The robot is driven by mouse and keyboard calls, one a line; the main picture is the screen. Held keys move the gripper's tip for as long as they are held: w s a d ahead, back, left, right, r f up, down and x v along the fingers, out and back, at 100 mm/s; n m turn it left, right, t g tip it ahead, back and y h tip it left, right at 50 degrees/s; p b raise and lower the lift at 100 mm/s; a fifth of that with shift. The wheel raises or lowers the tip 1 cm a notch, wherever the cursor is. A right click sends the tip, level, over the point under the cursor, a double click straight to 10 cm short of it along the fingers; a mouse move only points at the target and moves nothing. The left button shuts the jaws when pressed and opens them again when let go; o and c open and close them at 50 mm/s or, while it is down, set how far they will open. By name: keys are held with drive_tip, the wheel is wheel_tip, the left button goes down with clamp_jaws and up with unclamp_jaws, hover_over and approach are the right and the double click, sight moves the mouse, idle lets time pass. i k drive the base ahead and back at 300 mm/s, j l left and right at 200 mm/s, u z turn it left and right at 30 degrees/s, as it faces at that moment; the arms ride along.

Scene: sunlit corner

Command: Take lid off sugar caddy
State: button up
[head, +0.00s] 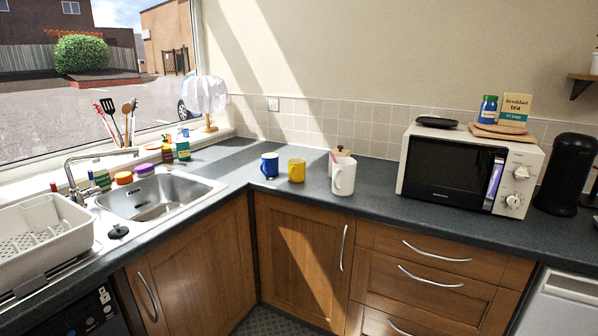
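What looks like the sugar caddy (340,153) stands on the dark worktop against the tiled wall, near the middle of the head view. Its wooden lid with a small knob shows on top and appears to be on. A white mug (343,178) stands in front of it and hides most of its body. I cannot tell whether mug and caddy touch. My gripper is not in view.
A yellow mug (297,171) and a blue mug (270,166) stand left of the white mug. A microwave (447,176) stands to the right. The sink (158,197) and dish rack (40,240) are at left. Worktop (372,190) between white mug and microwave is clear.

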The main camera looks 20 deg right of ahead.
sight(339, 151)
drive_tip(key=z, duration=0.4)
drive_tip(key=i+j, duration=0.1)
drive_tip(key=i, duration=0.3)
drive_tip(key=i+j, duration=0.15)
drive_tip(key=i, duration=0.25)
drive_tip(key=i+j+z, duration=0.1)
drive_tip(key=i, duration=0.3)
